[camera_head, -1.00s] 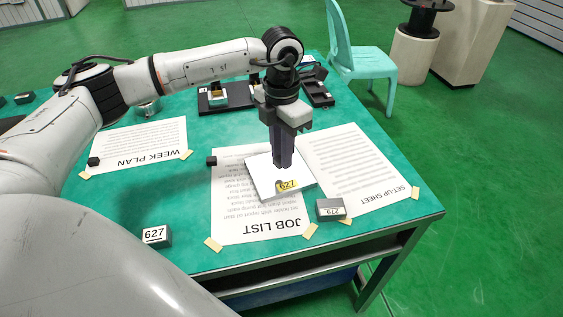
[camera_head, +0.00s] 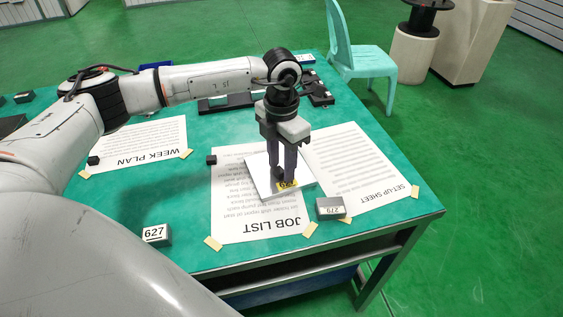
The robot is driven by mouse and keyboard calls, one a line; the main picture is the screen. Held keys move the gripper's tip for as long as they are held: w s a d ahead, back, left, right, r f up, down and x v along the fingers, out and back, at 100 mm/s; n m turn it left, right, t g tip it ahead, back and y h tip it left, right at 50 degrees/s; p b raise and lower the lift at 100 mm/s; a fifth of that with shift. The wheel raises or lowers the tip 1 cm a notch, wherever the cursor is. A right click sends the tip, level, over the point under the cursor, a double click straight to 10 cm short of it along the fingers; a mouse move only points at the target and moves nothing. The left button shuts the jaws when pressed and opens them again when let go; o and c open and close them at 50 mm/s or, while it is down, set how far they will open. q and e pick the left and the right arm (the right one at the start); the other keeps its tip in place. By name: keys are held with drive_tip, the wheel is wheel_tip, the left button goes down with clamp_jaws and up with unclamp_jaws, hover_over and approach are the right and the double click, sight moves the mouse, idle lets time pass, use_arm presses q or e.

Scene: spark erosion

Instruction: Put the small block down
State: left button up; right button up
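My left gripper (camera_head: 284,180) points straight down over a white square plate (camera_head: 262,184), its fingertips low near the plate's front part. A slim gap shows between its two fingers. A small dark block (camera_head: 279,178) shows at the fingertips, partly hidden by them. I cannot tell whether the fingers press on it or whether it rests on the plate. A yellow label (camera_head: 287,186) with a number lies on the plate, partly covered by a finger. The plate lies on the JOB LIST sheet (camera_head: 240,215). My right gripper is not in view.
Grey blocks marked 627 (camera_head: 157,235) and 279 (camera_head: 330,208) stand near the front edge. Small black blocks (camera_head: 211,160) (camera_head: 93,161) lie further left. The WEEK PLAN (camera_head: 150,140) and SET-UP SHEET (camera_head: 360,165) are taped down. A black fixture (camera_head: 215,105) lies behind.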

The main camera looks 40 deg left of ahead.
sight(282, 168)
use_arm(q)
wheel_tip(282, 168, up, 12)
drive_tip(key=shift+r+b, duration=0.2)
drive_tip(key=shift+b, duration=0.1)
idle(0.3)
